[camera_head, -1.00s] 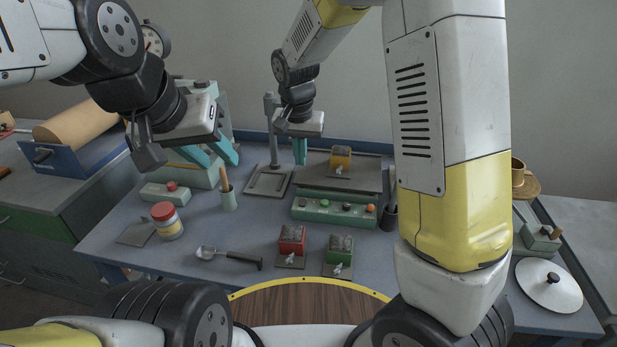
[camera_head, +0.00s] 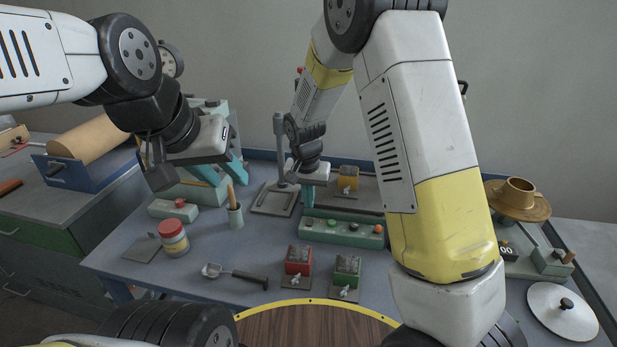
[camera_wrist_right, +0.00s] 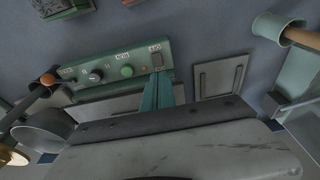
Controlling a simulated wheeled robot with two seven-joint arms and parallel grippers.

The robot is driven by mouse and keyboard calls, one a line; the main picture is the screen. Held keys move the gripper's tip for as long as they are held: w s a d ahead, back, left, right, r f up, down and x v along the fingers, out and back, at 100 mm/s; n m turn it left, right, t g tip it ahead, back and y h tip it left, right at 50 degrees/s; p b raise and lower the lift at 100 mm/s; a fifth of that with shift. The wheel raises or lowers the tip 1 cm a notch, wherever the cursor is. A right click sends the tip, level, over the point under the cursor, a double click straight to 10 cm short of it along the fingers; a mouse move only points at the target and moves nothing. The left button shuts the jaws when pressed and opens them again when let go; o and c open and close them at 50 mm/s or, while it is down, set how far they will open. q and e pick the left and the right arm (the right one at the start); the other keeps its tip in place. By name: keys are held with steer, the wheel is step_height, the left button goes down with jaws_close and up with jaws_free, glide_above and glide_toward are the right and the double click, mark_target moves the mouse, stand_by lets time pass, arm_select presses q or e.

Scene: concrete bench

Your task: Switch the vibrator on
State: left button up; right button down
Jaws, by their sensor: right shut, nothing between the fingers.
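My right gripper (camera_head: 308,205) is shut and empty, pointing down at the box's left end. In the right wrist view, its teal fingers (camera_wrist_right: 160,88) are together close beside a small switch (camera_wrist_right: 157,60) on the box (camera_wrist_right: 112,68); contact cannot be told. My left gripper (camera_head: 230,180) is open and empty, raised over the back left of the bench.
A grey stand (camera_head: 280,165) is just left of my right gripper. A cup with a wooden-handled tool (camera_head: 235,214), a red-lidded jar (camera_head: 173,238), a scoop (camera_head: 235,274), and red (camera_head: 298,262) and green (camera_head: 346,270) blocks sit on the bench.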

mark_target(310, 219)
steer(key=shift+w+d+f, duration=0.1)
steer(key=shift+w+f, duration=0.05)
steer(key=shift+f, duration=0.75)
steer(key=shift+w+a+f, duration=0.1)
steer(key=shift+w+f, duration=0.1)
steer(key=shift+f, duration=0.7)
steer(key=shift+w+d+f, duration=0.1)
steer(key=shift+w+f, duration=0.05)
steer(key=shift+f, duration=0.75)
steer(key=shift+w+d+f, duration=0.1)
steer(key=shift+w+f, duration=0.05)
steer(key=shift+g, duration=0.3)
steer(key=shift+s, duration=0.2)
steer(key=shift+s+a, duration=0.2)
steer(key=shift+s, duration=0.45)
